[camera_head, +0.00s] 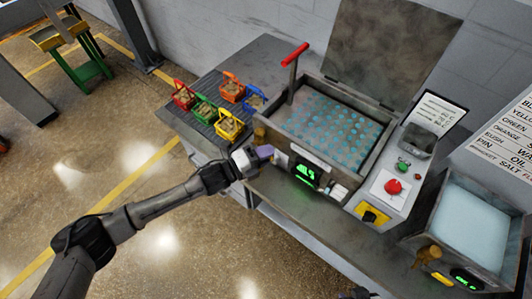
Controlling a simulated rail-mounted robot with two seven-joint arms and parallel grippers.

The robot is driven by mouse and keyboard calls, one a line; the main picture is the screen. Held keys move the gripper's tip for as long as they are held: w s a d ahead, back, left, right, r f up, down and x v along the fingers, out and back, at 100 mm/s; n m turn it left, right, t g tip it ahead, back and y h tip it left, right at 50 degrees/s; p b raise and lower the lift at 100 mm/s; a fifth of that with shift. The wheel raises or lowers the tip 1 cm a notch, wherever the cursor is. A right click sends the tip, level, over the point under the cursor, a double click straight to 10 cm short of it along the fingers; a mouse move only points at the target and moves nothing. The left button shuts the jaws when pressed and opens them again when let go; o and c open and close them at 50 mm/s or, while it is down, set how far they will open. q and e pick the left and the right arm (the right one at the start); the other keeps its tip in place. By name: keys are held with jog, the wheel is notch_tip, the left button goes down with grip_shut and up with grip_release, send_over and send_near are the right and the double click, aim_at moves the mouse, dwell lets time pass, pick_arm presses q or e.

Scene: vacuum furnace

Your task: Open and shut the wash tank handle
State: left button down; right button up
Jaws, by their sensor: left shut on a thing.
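The wash tank (278,128) is a grey metal basin with a perforated plate over bluish water, and its lid (390,45) stands raised at the back. A brass-coloured valve (260,134) sits at its front left corner, with a small purple handle (265,151) below it. My left gripper (256,157) is at this handle and shut on it; the jaws partly hide it. My right gripper is not clearly in view.
A red T-handle (294,55) rises at the tank's left side. Several small coloured baskets (231,87) stand on the left bench. A control panel (390,188) with a red knob is right of the tank. A second tank (470,228) is at the far right.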

dwell(0.3)
pick_arm(q)
jog(key=r+n, duration=0.1)
jog(key=n, duration=0.1)
jog(key=n+t+h, duration=0.1)
jog(key=n, duration=0.1)
jog(key=shift+w+a+r, duration=0.1)
jog(key=shift+a+r, duration=0.05)
jog(key=shift+r, duration=0.2)
jog(key=shift+w+a+r+n+t, duration=0.15)
jog(key=shift+r+n+t, duration=0.2)
jog(key=shift+n, duration=0.45)
jog(key=shift+w+a+r+n+t, duration=0.1)
jog(key=shift+r+n+t, duration=0.15)
jog(key=shift+n+t, duration=0.4)
jog(key=shift+n, duration=0.25)
jog(key=c, duration=1)
grip_release()
jog(key=shift+o, duration=0.2)
jog(key=shift+s, duration=0.1)
jog(key=v, duration=1.3)
jog(key=shift+a+b, duration=0.3)
jog(key=shift+a, duration=0.15)
jog(key=shift+s, duration=0.1)
